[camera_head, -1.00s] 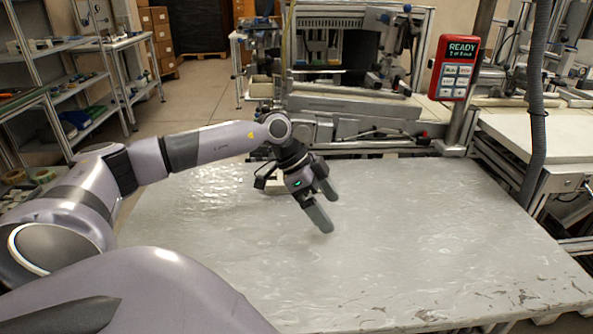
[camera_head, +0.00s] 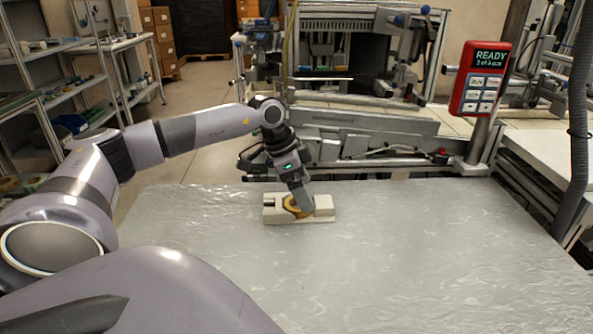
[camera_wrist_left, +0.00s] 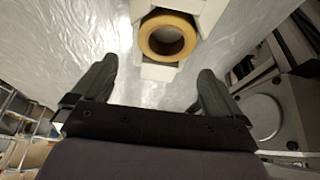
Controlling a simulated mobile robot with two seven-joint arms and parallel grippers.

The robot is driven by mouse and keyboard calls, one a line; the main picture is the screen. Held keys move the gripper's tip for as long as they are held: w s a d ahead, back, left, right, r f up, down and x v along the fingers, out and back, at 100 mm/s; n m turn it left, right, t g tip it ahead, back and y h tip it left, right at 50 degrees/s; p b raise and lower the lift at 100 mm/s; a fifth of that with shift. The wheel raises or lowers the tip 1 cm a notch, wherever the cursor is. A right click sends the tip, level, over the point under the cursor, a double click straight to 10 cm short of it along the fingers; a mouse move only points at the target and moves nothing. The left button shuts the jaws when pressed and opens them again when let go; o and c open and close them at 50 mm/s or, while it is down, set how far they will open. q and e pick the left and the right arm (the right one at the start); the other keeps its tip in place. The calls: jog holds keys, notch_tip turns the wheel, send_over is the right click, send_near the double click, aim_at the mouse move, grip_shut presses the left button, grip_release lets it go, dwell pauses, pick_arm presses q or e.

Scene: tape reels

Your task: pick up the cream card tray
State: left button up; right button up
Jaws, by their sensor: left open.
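The cream card tray (camera_head: 323,206) lies near the far edge of the table, with a tan tape reel (camera_head: 293,207) seated in its middle. The tray (camera_wrist_left: 158,73) and reel (camera_wrist_left: 167,36) also show at the top of the left wrist view, where the tray is cut off by the frame. My left gripper (camera_head: 303,200) comes down over the tray and hides part of it and of the reel. In the left wrist view my left gripper (camera_wrist_left: 156,70) has its fingers wide apart with nothing between them; the tray is beyond the fingertips. My right gripper is not in view.
The grey, plastic-covered table (camera_head: 400,260) is clear in front of the tray and to its right. Metal machinery (camera_head: 365,140) stands just behind the far edge. A red keypad box (camera_head: 481,78) on a post stands at the back right.

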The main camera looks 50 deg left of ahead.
aim_at(315, 202)
pick_arm(q)
jog(key=x, duration=0.4)
jog(key=shift+w+d+f, duration=0.15)
jog(key=shift+w+d, duration=0.05)
jog(key=shift+w, duration=0.25)
jog(key=c, duration=0.9)
jog(key=shift+r, duration=0.2)
